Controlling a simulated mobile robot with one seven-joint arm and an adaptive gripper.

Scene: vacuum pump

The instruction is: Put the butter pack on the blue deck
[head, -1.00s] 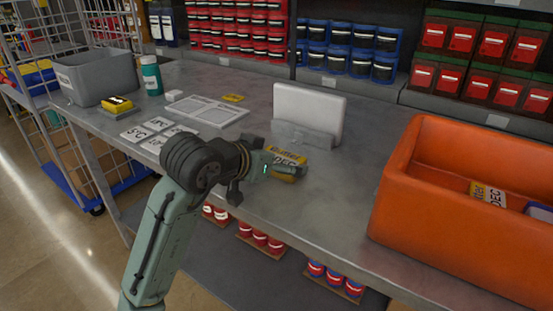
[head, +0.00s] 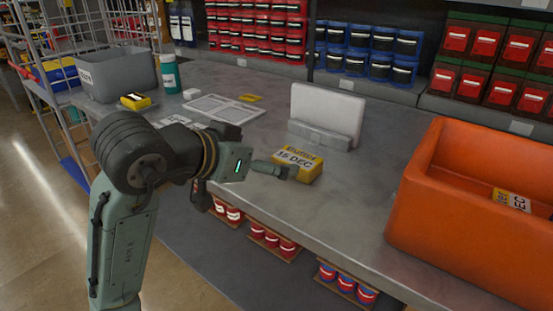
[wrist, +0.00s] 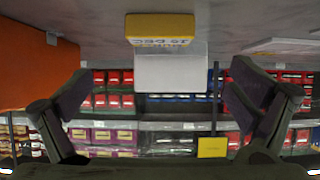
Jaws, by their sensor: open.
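The butter pack (head: 298,165) is a yellow block with a white "15 DEC" label, lying on the grey metal table (head: 345,205) near its front edge. It also shows in the wrist view (wrist: 160,30) at the top middle, beyond and between my fingers. My gripper (wrist: 160,88) is open with nothing between its fingers. In the head view one finger points at the pack's left side; whether it touches cannot be told. Part of a blue deck (head: 73,174), low on a wheeled cage cart, shows at the left; my arm hides much of that area.
A white board in a grey stand (head: 322,115) stands just behind the pack. An orange bin (head: 440,215) with another labelled pack (head: 513,199) is at the right. A grey bin (head: 118,75), yellow scanner-like item (head: 135,101) and green bottle (head: 169,73) stand at the left. Stocked shelves line the back.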

